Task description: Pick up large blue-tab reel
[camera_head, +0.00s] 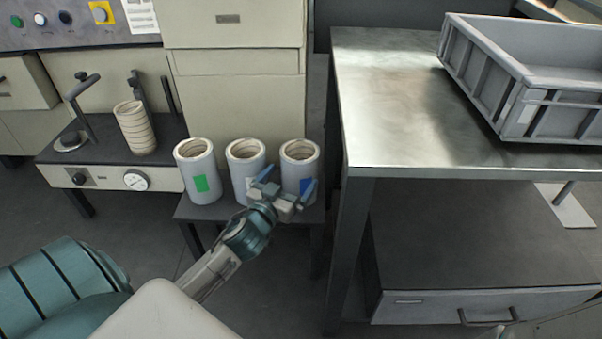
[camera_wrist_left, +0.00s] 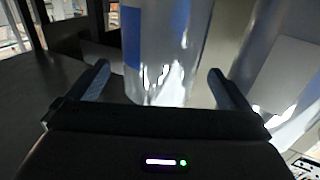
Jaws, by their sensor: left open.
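The blue-tab reel (camera_head: 300,160) is a pale hollow roll with a blue patch, upright at the right end of a row of similar reels on a low dark stand. My left gripper (camera_head: 289,180) is open in front of it, partly covering its lower front. In the left wrist view the blue-tab reel (camera_wrist_left: 165,50) rises between the open fingers of the left gripper (camera_wrist_left: 158,68), its blue patch at its left edge. Whether the fingers touch it, I cannot tell. My right gripper is not in view.
The middle reel (camera_head: 245,160) and the green-tab reel (camera_head: 198,172) stand close on the left. A metal table (camera_head: 400,120) with a grey crate (camera_head: 520,115) is at right. A machine shelf (camera_head: 90,165) holds a smaller stack of rolls (camera_head: 134,128) at left.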

